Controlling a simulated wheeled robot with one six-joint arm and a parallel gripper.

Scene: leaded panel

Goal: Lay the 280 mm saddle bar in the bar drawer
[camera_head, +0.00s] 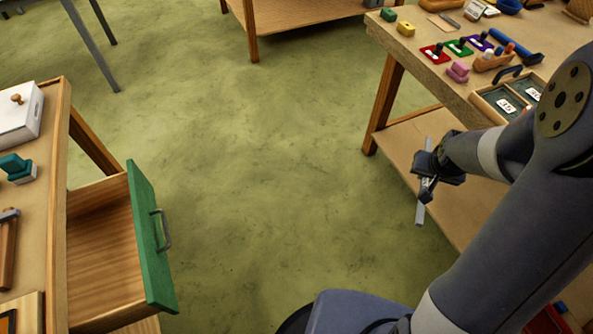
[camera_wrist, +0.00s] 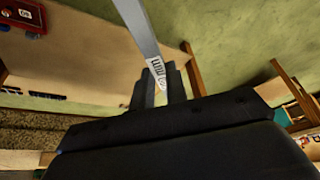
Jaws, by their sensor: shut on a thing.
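My gripper (camera_head: 428,180) is shut on a flat grey metal bar (camera_head: 421,213) and holds it in the air beside the right-hand bench. In the wrist view the bar (camera_wrist: 142,36) runs up out of the fingers (camera_wrist: 160,88), with a white printed label (camera_wrist: 156,72) near them; I cannot read its length for sure. The bar hangs steeply in the head view. A drawer (camera_head: 105,255) with a green front (camera_head: 150,240) and a grey handle stands open from the left bench. The part of its inside that shows is bare wood.
The right bench (camera_head: 455,85) carries coloured blocks, tools and a compartment tray (camera_head: 487,107) with number cards. The left bench (camera_head: 55,190) holds a white box (camera_head: 18,118) and a teal block (camera_head: 15,166). Green floor (camera_head: 270,170) between the benches is clear.

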